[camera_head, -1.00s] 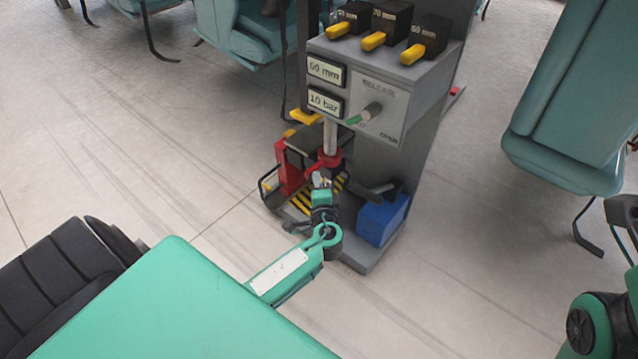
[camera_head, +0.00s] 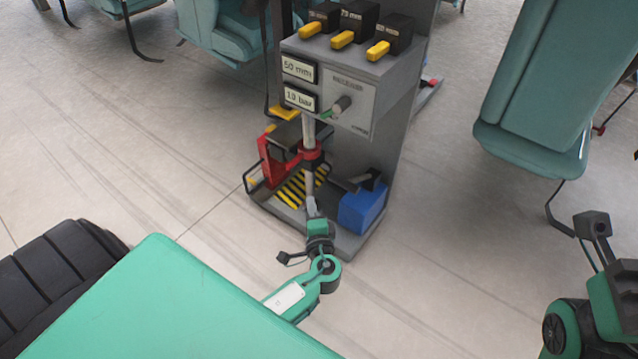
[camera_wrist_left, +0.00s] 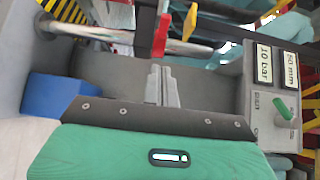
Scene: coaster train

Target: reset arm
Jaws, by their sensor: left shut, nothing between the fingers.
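My left gripper (camera_head: 311,205) is shut and empty in the head view. It is low in front of a grey machine (camera_head: 392,140), below a red clamp collar (camera_head: 310,155) on a metal post. In the left wrist view the closed grey fingers (camera_wrist_left: 162,86) point towards the machine's grey face, with nothing between them. My right arm shows in part at the right edge of the head view, but its fingertips do not show.
The machine carries labels reading 50 mm (camera_head: 299,68) and 10 bar (camera_head: 299,98), and several yellow-tipped levers on top. A blue box (camera_head: 363,209) sits on its base beside a yellow-black striped plate (camera_head: 298,188). Teal seats (camera_head: 530,110) stand right and behind. Floor left is clear.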

